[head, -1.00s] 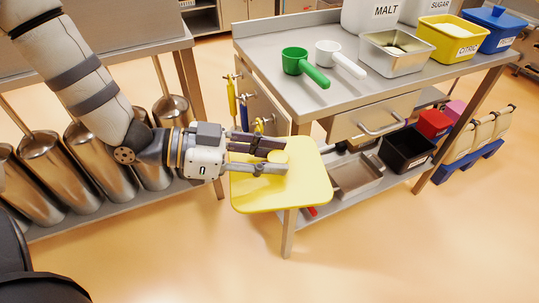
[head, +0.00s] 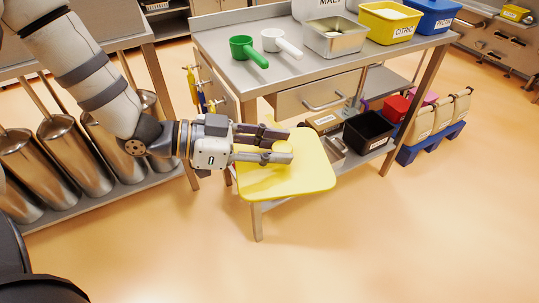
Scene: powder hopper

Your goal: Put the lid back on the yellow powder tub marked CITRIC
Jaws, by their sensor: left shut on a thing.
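The yellow lid (head: 300,180) is a flat square with rounded corners and a round knob in its middle. My left gripper (head: 280,146) is shut on the lid's knob and holds it level in the air, in front of the steel table. The yellow tub marked CITRIC (head: 389,24) stands at the right part of the table top, uncovered, with pale powder inside. My right gripper is not in view.
On the steel table (head: 230,25) are a green scoop (head: 247,51), a white scoop (head: 281,43), a steel pan (head: 335,40), the MALT container (head: 318,9) and a blue tub (head: 431,16). A black bin (head: 368,132) is on the lower shelf. The floor in front is clear.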

